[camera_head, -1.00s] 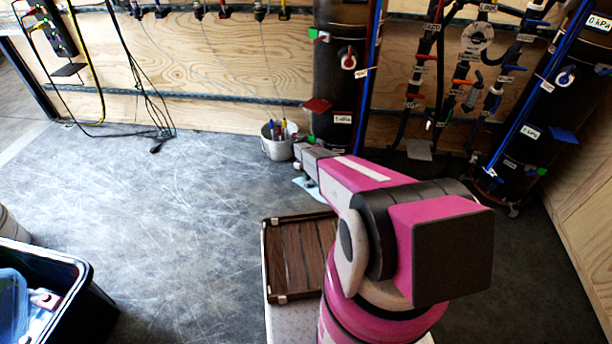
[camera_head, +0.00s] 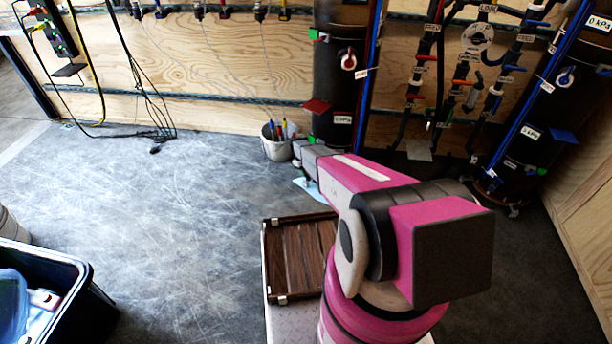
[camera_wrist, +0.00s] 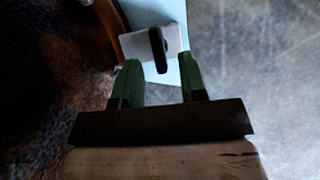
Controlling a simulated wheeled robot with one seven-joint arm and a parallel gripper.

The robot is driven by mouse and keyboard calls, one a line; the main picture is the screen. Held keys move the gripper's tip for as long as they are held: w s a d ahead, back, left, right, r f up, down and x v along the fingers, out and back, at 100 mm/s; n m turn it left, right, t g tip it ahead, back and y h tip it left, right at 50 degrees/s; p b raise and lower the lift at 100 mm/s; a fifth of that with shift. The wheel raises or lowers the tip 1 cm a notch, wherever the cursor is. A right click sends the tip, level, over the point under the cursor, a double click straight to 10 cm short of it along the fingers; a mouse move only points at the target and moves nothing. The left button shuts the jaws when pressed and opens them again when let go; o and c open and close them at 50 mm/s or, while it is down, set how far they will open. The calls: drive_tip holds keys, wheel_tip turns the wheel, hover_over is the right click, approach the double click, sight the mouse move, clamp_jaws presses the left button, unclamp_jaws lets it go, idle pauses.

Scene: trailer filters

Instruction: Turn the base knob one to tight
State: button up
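In the wrist view a dark, narrow knob (camera_wrist: 158,47) stands on a white plate (camera_wrist: 138,43) near the top middle. My gripper (camera_wrist: 159,70) has two green fingers, spread apart with a clear gap. The knob's near end shows in the gap between the fingertips, and I see no finger pressed against it. In the head view my arm reaches toward the foot of the left dark cylinder (camera_head: 333,85). The base knob is hidden there, and the fingers are too small to make out.
A grey bucket with tools (camera_head: 277,150) stands close to the left of my arm's end. A light blue sheet (camera_head: 308,189) lies on the floor below it. A brown slatted tray (camera_head: 264,255) is near my base. Open floor lies to the left.

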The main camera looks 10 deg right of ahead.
drive_tip(key=v, duration=0.9)
